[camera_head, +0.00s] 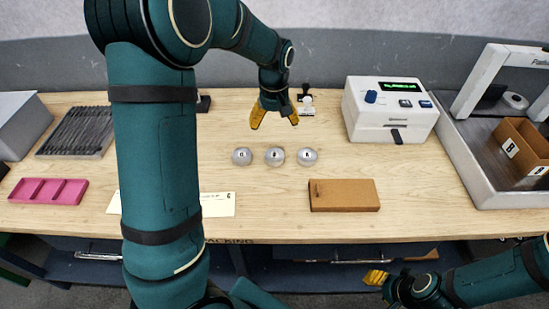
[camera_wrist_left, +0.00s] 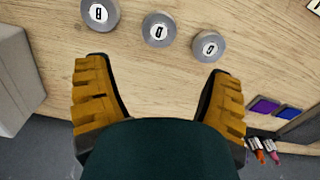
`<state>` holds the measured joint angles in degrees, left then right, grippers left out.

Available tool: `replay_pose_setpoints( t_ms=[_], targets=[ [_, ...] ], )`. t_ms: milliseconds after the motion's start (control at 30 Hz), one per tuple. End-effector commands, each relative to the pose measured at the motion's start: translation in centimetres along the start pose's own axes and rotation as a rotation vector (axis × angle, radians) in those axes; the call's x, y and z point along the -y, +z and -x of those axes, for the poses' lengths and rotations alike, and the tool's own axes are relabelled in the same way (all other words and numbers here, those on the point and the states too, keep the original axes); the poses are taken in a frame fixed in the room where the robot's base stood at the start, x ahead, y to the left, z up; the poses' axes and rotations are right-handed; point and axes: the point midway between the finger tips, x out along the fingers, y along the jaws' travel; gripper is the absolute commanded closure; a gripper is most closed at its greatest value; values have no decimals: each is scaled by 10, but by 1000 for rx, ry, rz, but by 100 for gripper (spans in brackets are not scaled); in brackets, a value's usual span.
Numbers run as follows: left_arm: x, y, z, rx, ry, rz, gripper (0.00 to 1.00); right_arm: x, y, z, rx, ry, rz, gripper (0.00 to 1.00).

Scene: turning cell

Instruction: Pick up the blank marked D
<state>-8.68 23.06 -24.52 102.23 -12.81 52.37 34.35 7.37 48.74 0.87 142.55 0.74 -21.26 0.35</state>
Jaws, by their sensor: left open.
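Three round grey metal blanks stand in a row on the wooden table. The middle blank (camera_head: 275,156) appears marked D, and its D reads clearly in the left wrist view (camera_wrist_left: 158,30). One blank (camera_head: 242,156) is to its left and another blank (camera_head: 307,156) to its right; their letters are hard to read. My left gripper (camera_head: 275,120) is open and empty, behind the row in the head view. In the left wrist view its fingers (camera_wrist_left: 157,78) are spread, with the blanks beyond the tips. My right gripper (camera_head: 376,277) is low at the front right, its finger gap unclear.
A brown block (camera_head: 343,195) lies in front of the right blank. A white instrument (camera_head: 390,110) stands at the back right, beside a metal tray (camera_head: 490,190) with a cardboard box (camera_head: 522,146). A pink tray (camera_head: 48,191) and paper cards (camera_head: 218,204) are at left.

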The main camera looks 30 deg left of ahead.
Motion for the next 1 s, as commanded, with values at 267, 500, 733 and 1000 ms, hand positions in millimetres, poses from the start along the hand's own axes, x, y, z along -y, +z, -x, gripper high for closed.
replay_pose_setpoints(
  t_ms=[267, 500, 733, 1000],
  targets=[
    [0, 1, -45, 5, -4, -1, 18, -2, 3, -7, 5, -1, 3, 53],
    [0, 0, -80, 2, -1, 0, 18, -4, 6, -12, 11, -2, 5, 53],
    [0, 0, -91, 2, -1, 0, 18, -4, 6, -13, 12, -2, 6, 53],
    [-1, -2, -127, 4, -3, -1, 18, -6, 9, -19, 18, -3, 7, 53]
  ],
)
